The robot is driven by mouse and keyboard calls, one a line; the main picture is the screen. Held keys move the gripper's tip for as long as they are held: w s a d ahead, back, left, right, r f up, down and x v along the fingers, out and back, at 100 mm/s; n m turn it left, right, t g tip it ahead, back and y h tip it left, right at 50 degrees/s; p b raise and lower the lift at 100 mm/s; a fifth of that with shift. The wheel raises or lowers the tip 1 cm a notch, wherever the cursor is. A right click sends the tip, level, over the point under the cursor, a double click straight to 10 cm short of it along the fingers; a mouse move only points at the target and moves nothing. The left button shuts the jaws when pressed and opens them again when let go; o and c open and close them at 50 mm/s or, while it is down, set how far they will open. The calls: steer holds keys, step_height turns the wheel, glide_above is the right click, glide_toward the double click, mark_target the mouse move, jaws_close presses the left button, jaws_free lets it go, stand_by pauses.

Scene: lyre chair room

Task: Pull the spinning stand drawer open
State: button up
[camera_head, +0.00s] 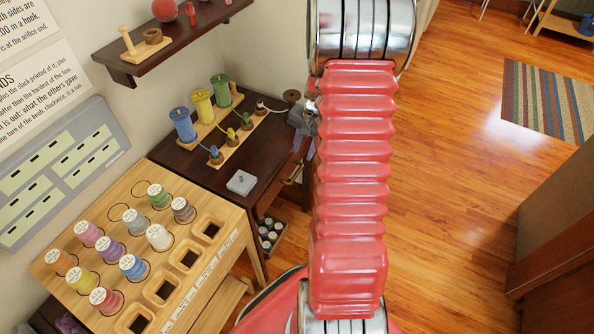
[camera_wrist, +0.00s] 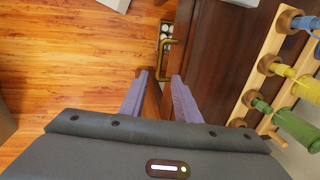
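The spinning stand (camera_head: 222,153) is a dark wooden table against the wall at left of centre in the head view. Its dark top (camera_wrist: 225,60) fills the right of the wrist view. A brass drawer handle (camera_wrist: 161,62) shows at the stand's front edge, between my gripper's fingertips. In the head view the handle (camera_head: 294,174) is partly hidden by my arm. My gripper (camera_wrist: 157,82) has two purple fingers, spread apart on either side of the handle. Contact with the handle cannot be told. The drawer front is mostly hidden, so its opening cannot be judged.
Racks of coloured spools (camera_head: 203,110) and a grey block (camera_head: 241,182) sit on the stand. Small jars (camera_head: 269,236) show below its top. A light wooden spool table (camera_head: 240,262) stands beside it. Open wooden floor (camera_head: 450,210) lies to the right.

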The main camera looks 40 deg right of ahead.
mark_target(297, 174)
steer(key=f, duration=0.4)
steer(key=w+f, duration=0.1)
steer(key=f, duration=0.3)
steer(key=w+f, duration=0.1)
steer(key=f, duration=0.3)
steer(key=shift+w+a+f, duration=0.1)
steer(key=shift+a, duration=0.25)
steer(key=shift+c, duration=0.6)
jaws_close()
